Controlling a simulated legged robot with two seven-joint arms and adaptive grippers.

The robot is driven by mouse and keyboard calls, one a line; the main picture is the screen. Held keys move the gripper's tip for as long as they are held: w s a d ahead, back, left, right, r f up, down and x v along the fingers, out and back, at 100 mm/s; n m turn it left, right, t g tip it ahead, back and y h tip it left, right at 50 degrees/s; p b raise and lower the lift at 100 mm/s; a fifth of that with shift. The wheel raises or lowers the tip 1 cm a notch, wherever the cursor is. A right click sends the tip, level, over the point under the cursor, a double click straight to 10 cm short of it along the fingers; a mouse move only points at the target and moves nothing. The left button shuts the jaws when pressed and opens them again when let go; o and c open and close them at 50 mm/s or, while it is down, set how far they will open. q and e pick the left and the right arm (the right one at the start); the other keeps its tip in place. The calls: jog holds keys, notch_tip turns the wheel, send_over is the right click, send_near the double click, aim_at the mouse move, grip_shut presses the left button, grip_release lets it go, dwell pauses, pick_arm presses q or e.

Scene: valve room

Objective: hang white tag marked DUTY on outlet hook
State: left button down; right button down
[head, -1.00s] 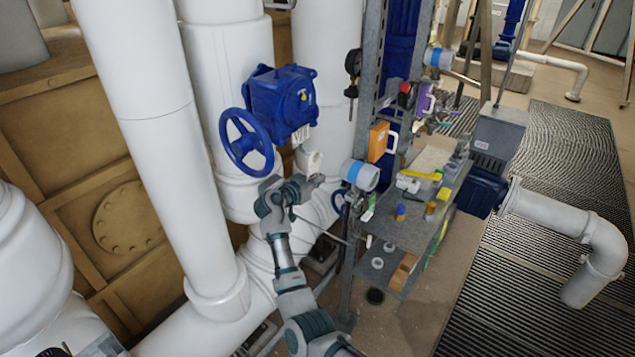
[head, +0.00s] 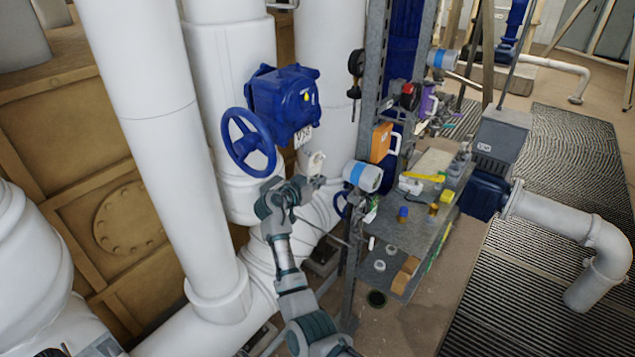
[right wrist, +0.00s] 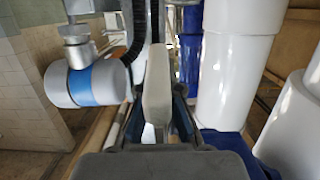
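My right gripper (head: 314,182) is shut on a small white tag (head: 316,163), which stands up from its fingertips in front of a white pipe. In the right wrist view the tag (right wrist: 157,85) shows nearly edge-on between the two fingers (right wrist: 152,128). Its marking cannot be read. The tag is below the blue valve body (head: 285,103) and left of the blue-banded white cylinder (head: 362,176). I cannot make out the outlet hook. My left gripper is not in view.
A blue handwheel (head: 248,142) sticks out left of the valve body. A blue-banded cylinder (right wrist: 88,83) is close on the left in the wrist view. A metal rack post (head: 367,110) and a cluttered shelf (head: 408,235) stand to the right. Large white pipes (head: 150,130) fill the left.

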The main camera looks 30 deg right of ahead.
jog(key=c, duration=1.2)
grip_release()
jog(key=shift+c, duration=0.2)
jog(key=shift+a, duration=0.1)
